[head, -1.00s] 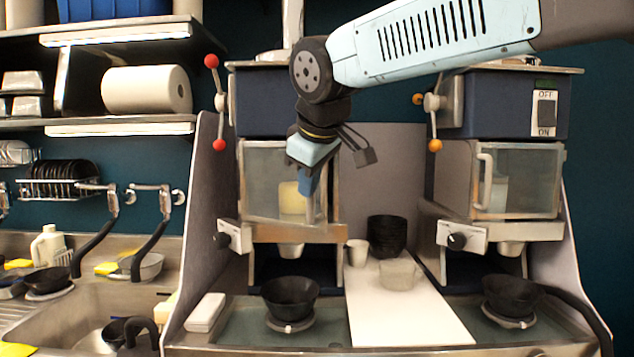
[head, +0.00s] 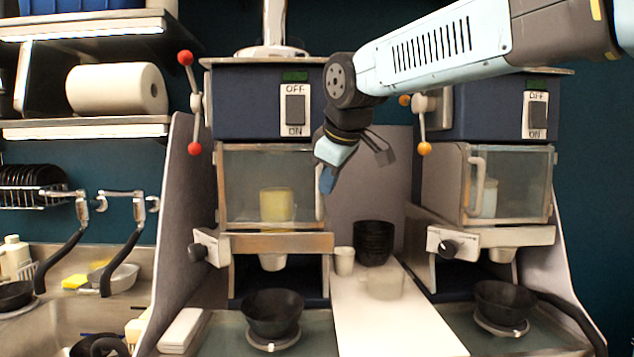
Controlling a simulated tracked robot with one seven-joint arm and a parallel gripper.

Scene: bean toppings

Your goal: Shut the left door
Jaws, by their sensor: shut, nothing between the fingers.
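The left machine's glass door (head: 245,180) is a framed clear panel on the front of the left blue machine. It looks flush or nearly flush with the front; I cannot tell if a small gap is left. A pale handle (head: 319,208) runs down its right edge, partly hidden by my gripper. A yellowish cup (head: 277,205) shows behind the glass. My gripper (head: 327,181) hangs pointing down at the door's upper right edge, its blue fingers together and empty. I cannot tell whether it touches the door or handle.
The right machine's glass door (head: 510,185) has a handle on its left. A grey divider stands between the machines.

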